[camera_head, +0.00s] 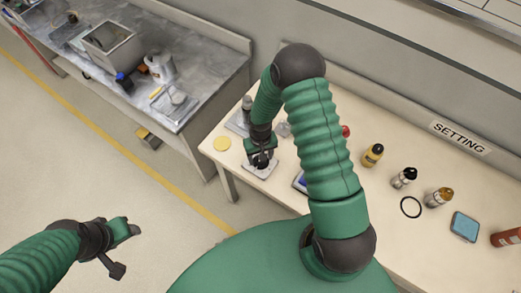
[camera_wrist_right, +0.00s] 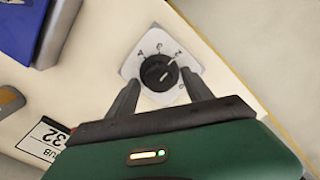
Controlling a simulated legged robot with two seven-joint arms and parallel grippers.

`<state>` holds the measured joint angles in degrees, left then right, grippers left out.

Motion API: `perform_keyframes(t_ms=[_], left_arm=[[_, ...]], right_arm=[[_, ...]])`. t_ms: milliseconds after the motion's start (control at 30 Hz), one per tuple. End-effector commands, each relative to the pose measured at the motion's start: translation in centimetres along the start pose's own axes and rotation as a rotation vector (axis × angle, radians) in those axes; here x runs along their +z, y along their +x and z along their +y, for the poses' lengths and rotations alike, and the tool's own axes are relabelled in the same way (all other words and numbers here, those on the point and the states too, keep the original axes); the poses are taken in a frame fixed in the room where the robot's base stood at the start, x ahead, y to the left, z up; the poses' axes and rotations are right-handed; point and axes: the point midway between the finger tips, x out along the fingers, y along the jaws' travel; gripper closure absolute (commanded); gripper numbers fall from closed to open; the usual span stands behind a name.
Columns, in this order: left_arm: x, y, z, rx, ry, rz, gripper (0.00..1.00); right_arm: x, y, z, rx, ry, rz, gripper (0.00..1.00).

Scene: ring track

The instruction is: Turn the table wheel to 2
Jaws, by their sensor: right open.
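The table wheel is a round black knob (camera_wrist_right: 156,74) on a white plate (camera_wrist_right: 133,68), in the right wrist view. A white pointer line on the knob points to the upper right; small marks ring it, too blurred to read surely. My right gripper (camera_wrist_right: 160,78) is open, with one finger on either side of the knob; contact cannot be told. In the head view, my right gripper (camera_head: 262,160) is over the white plate (camera_head: 250,169) and hides the knob. My left gripper (camera_head: 128,250) is open and empty over the floor.
A blue thing (camera_wrist_right: 30,25) and a label card (camera_wrist_right: 42,143) lie near the plate. A grey bench (camera_head: 205,60) stands at the upper left.

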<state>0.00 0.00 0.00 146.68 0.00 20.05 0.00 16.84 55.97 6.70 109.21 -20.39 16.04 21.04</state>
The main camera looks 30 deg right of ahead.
Motion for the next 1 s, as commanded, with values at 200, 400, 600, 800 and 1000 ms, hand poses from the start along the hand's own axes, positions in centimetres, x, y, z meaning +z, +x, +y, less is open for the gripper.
perform_keyframes(t_ms=[200,400,600,800,1000], left_arm=[[0.1,0.5,0.0,0.0,0.0,0.0,0.48],[0.2,0.9,0.0,0.0,0.0,0.0,0.48],[0.2,1.0,0.0,0.0,0.0,0.0,0.48],[0.2,1.0,0.0,0.0,0.0,0.0,0.48],[0.2,1.0,0.0,0.0,0.0,0.0,0.48]], right_arm=[[-0.1,-5.2,0.1,0.0,0.001,0.008,0.41],[0.0,-11.1,0.0,0.001,0.001,0.007,0.41],[0.0,-15.1,0.0,0.001,0.001,0.001,0.41],[0.1,-16.1,-0.1,0.0,0.0,-0.002,0.41],[0.1,-16.1,-0.1,0.001,0.0,-0.002,0.41]])
